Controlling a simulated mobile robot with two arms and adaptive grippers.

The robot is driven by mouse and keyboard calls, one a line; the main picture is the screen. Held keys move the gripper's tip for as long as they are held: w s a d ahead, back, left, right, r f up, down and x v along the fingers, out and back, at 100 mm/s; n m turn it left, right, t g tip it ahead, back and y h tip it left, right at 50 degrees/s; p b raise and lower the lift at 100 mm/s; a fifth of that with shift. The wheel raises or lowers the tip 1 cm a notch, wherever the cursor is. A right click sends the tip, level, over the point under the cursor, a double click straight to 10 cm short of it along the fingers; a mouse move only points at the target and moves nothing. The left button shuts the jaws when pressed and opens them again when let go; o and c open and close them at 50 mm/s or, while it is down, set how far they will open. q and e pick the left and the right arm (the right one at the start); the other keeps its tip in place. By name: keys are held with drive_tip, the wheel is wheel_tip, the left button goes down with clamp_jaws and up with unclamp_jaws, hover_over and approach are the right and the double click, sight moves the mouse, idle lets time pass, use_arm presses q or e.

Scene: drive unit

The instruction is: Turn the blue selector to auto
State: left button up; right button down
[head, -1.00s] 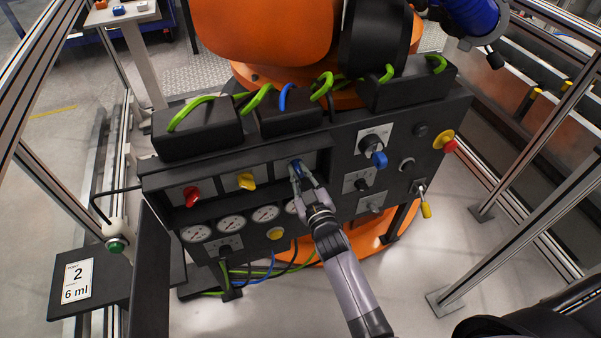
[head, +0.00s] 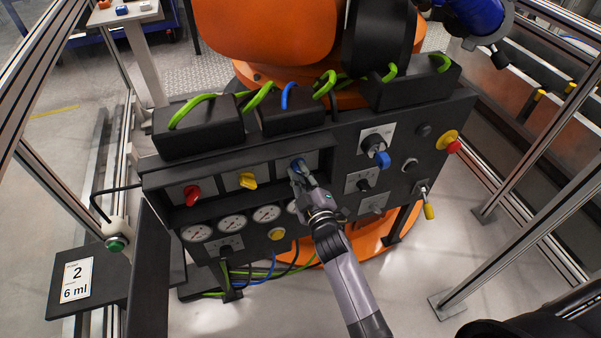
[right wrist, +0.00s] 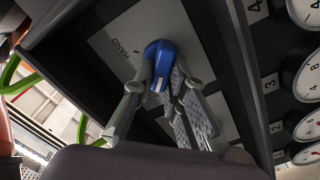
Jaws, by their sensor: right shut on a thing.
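The blue selector (head: 298,165) sits on a light plate in the recessed row of the black panel, right of the yellow and red selectors. In the right wrist view the blue selector (right wrist: 160,56) has a white mark on its front, and the word HAND is on the plate (right wrist: 120,30) beside it. My right gripper (head: 302,176) is at the selector; in the wrist view its fingers (right wrist: 163,88) lie on both sides of the knob, shut on it. The fingers partly hide the knob and the rest of the plate. My left gripper is not in view.
A red selector (head: 192,194) and a yellow selector (head: 247,180) are to the left in the same recess. Gauges (head: 232,224) line the panel below. A blue knob (head: 382,159) and a red-and-yellow button (head: 450,143) are to the right. Black boxes with green cables overhang the panel.

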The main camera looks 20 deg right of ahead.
drive_tip(key=c, duration=1.6)
unclamp_jaws()
drive_tip(key=s, duration=0.7)
drive_tip(key=shift+s, duration=0.3)
drive_tip(key=shift+d+f, duration=0.1)
